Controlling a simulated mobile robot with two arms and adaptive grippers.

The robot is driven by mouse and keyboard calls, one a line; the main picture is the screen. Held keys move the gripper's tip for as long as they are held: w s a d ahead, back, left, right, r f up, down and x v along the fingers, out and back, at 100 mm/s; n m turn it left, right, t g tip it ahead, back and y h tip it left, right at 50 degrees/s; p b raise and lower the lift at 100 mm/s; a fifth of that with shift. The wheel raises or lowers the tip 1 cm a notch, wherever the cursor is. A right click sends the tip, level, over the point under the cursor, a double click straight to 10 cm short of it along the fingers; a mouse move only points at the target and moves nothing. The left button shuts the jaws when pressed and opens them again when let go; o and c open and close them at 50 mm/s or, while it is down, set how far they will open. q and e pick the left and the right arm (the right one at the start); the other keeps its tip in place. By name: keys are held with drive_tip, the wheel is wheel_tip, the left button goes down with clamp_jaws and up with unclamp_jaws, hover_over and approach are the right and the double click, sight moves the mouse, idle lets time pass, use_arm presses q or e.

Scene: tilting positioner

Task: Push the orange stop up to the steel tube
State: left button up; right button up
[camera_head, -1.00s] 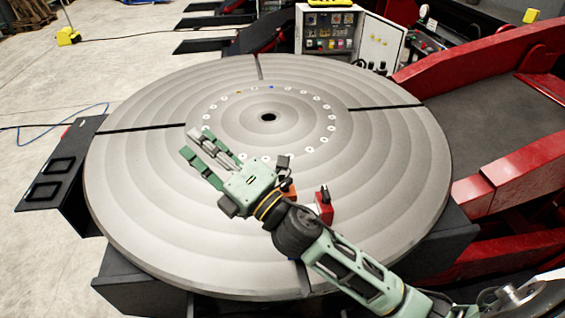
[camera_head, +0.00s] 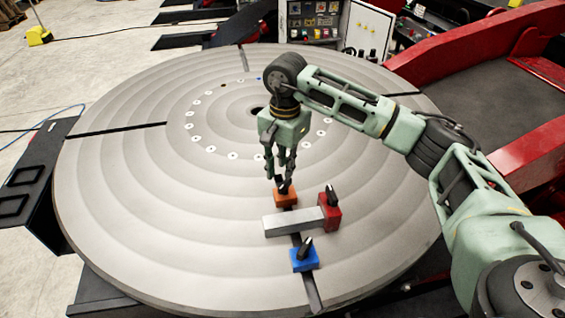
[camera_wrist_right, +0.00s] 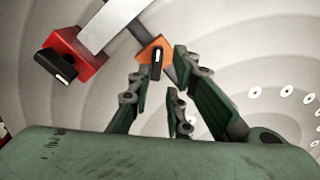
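The orange stop (camera_head: 285,199), with a black knob on top, sits in a radial slot of the round table. The steel tube (camera_head: 290,222) lies across the slot just in front of it, its right end at the red block (camera_head: 331,212). The stop and tube are very close; I cannot tell whether they touch. My right gripper (camera_head: 280,180) points down over the stop, its fingers apart. In the right wrist view the orange stop (camera_wrist_right: 152,48) shows just beyond the fingertips, with its knob between them in the picture; contact is unclear. My left gripper is not in view.
A blue stop (camera_head: 304,259) with a black knob sits in the slot on the tube's near side. The grey round table (camera_head: 160,200) is otherwise clear. A control cabinet (camera_head: 315,20) and red machine arms (camera_head: 480,45) stand behind and right.

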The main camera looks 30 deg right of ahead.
sight(286, 183)
drive_tip(key=shift+d, duration=0.4)
drive_tip(key=shift+f, duration=0.4)
wheel_tip(286, 183, down, 5)
drive_tip(key=shift+f+p, duration=0.1)
drive_tip(key=shift+p, duration=1)
drive_tip(key=shift+f, duration=0.8)
drive_tip(key=shift+c, duration=0.3)
drive_tip(key=shift+a, duration=0.1)
clamp_jaws()
